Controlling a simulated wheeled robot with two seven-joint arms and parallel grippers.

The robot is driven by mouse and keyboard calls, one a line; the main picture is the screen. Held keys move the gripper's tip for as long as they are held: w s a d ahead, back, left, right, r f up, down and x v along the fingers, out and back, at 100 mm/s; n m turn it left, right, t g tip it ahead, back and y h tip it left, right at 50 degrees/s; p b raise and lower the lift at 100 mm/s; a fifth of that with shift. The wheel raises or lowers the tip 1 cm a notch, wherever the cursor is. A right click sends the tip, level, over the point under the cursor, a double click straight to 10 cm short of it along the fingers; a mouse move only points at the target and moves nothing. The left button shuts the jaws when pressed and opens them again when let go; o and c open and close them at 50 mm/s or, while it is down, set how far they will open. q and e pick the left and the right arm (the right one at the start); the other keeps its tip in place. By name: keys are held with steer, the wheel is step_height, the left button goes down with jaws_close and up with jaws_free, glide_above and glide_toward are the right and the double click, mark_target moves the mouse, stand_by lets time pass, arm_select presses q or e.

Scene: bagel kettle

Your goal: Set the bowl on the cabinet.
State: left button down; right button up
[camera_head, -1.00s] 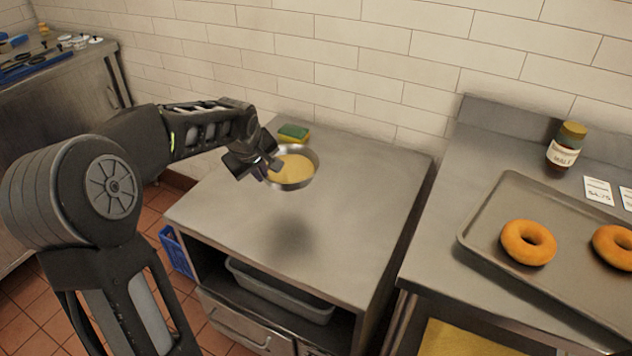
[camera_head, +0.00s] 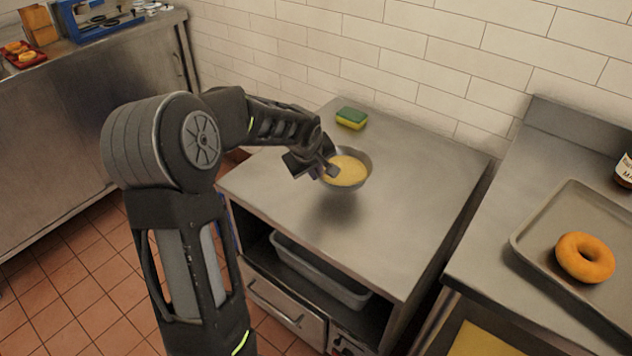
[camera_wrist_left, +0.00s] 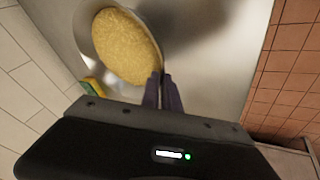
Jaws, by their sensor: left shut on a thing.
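A metal bowl (camera_head: 358,184) with yellow contents (camera_head: 346,171) is in the head view, above the steel top of the cabinet (camera_head: 400,235). My left gripper (camera_head: 332,170) is shut on the bowl's left rim. A shadow lies on the cabinet top just below the bowl, so it appears held a little above the surface. In the left wrist view the yellow contents (camera_wrist_left: 125,47) fill much of the bowl, and the left gripper's fingers (camera_wrist_left: 162,85) pinch its rim. My right gripper is not in view.
A green and yellow sponge (camera_head: 351,118) lies at the back of the cabinet top, near the tiled wall. A grey bin (camera_head: 318,272) sits on the shelf below. At the right, a tray (camera_head: 540,240) with a bagel (camera_head: 585,258) rests on another counter. The cabinet's front right top is clear.

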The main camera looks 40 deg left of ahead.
arm_select(q)
steer(key=shift+w, duration=0.1)
steer(key=shift+f, duration=1.8)
steer(key=c, duration=1.6)
jaws_free()
steer(key=shift+f, duration=0.1)
